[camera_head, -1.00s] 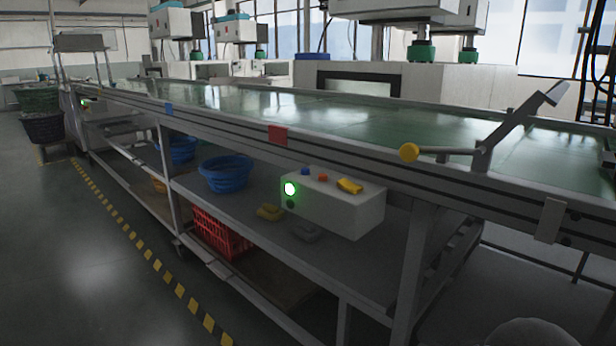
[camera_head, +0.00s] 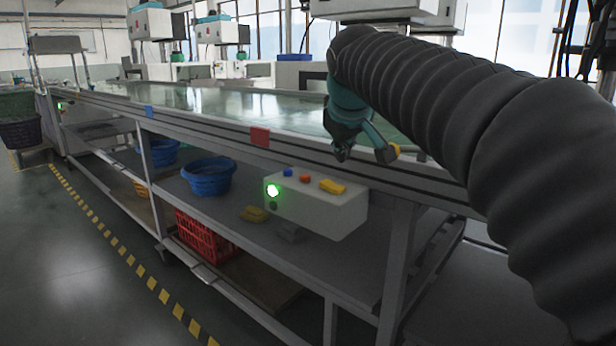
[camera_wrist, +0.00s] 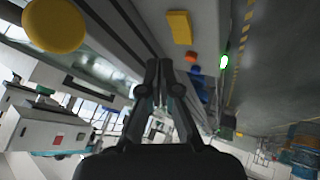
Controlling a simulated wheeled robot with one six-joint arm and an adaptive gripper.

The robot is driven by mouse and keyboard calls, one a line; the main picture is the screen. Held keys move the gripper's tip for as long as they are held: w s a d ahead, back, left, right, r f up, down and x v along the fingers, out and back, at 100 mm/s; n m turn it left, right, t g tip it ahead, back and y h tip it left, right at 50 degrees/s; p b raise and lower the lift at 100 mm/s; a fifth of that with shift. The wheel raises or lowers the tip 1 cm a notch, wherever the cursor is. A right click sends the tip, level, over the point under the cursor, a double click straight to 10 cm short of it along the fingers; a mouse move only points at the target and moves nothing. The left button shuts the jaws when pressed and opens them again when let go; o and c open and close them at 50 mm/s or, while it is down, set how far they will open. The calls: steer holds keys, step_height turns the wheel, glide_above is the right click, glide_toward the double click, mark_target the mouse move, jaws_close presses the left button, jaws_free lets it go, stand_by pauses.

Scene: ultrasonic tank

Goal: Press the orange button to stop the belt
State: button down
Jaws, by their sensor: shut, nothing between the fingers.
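The orange button (camera_head: 305,178) is on top of a white control box (camera_head: 325,215), between a blue button (camera_head: 288,172) and a yellow one (camera_head: 333,186). The box hangs below the belt's side rail, and a green light (camera_head: 273,190) glows on its front. My gripper (camera_head: 341,153) is in front of the rail, above the box and apart from the buttons. In the wrist view, my gripper (camera_wrist: 165,64) is shut and empty. The orange button (camera_wrist: 191,57) shows just right of its fingertips, with the yellow button (camera_wrist: 180,27) above.
The green conveyor belt (camera_head: 210,112) runs behind the rail. A yellow knob (camera_wrist: 55,25) is close to the camera in the wrist view. Blue baskets (camera_head: 209,178) stand on the shelf below, with a red crate (camera_head: 200,238) underneath.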

mark_target(305, 177)
steer(key=w+a+r+n+t, duration=0.1)
steer(key=w+a+r+n, duration=0.1)
steer(key=w+a+r, duration=0.2)
steer(key=w+a, duration=0.3)
steer(key=w, duration=0.1)
steer(key=shift+a, duration=0.3)
steer(key=shift+f+b, duration=1.75)
steer(key=shift+f, duration=2.6)
steer(key=shift+f, duration=0.1)
steer(key=shift+f, duration=0.3)
steer(key=shift+f+b, duration=0.45)
steer(key=shift+f, duration=0.05)
steer(key=shift+r, duration=0.1)
steer(key=shift+r+p, duration=0.8)
steer(key=shift+p, duration=0.1)
